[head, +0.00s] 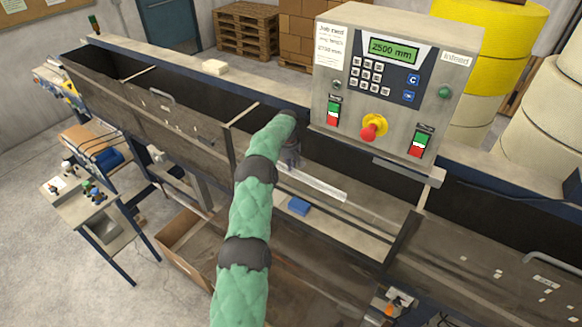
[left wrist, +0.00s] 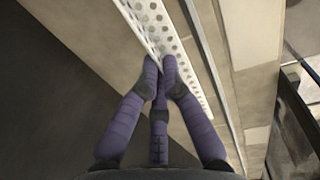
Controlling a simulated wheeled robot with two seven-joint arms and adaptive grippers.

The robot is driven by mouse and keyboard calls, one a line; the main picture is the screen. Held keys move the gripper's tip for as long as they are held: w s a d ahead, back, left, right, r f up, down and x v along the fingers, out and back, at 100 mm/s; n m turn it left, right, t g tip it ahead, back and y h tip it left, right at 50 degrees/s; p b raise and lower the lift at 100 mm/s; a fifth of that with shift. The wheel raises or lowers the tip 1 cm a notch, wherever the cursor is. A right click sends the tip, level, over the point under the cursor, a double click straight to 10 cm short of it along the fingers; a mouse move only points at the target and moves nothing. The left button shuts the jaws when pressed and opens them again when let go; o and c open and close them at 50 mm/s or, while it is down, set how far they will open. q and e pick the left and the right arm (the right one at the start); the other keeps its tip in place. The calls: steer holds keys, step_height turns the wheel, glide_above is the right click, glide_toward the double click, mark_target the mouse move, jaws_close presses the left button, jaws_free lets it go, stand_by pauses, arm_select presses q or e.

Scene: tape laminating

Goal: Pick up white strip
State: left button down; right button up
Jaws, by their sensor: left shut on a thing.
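The white strip (head: 314,185) lies along the inside of the machine trough in the head view, below the control box. In the left wrist view the white strip (left wrist: 166,32) is long and perforated with rows of holes. My left gripper (left wrist: 160,72) has its purple fingers closed together on the strip's edge. In the head view the left gripper (head: 291,152) is mostly hidden behind my green-sleeved arm, at the left end of the visible strip. My right gripper is not in view.
A blue block (head: 299,206) lies in the trough just in front of the strip. The control box (head: 388,85) with keypad and red-yellow knob stands close to the right of my arm. A cardboard box (head: 184,246) sits below the machine at the left.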

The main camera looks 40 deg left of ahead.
arm_select(q)
steer(key=shift+d, duration=0.1)
steer(key=shift+s+d+f+b, duration=0.1)
steer(key=shift+s+d+b, duration=0.05)
steer(key=shift+d+b, duration=0.3)
steer(key=shift+s+d+b, duration=0.35)
steer(key=shift+d+b, duration=0.05)
steer(key=shift+d, duration=0.45)
steer(key=shift+s+d+b, duration=0.3)
steer(key=shift+d+b, duration=0.05)
steer(key=shift+d, duration=0.55)
steer(key=shift+s+d+b, duration=0.35)
steer(key=shift+d+b, duration=0.05)
steer(key=shift+d, duration=0.45)
steer(key=shift+s+d+b, duration=0.15)
steer(key=shift+s+b, duration=0.15)
steer(key=shift+s, duration=0.3)
steer(key=shift+s+d+b, duration=0.15)
steer(key=shift+s+b, duration=0.1)
steer(key=shift+s, duration=0.3)
steer(key=s+d+r+b, duration=0.2)
steer(key=s+b, duration=0.4)
steer(key=s, duration=1.5)
steer(key=shift+s, duration=0.3)
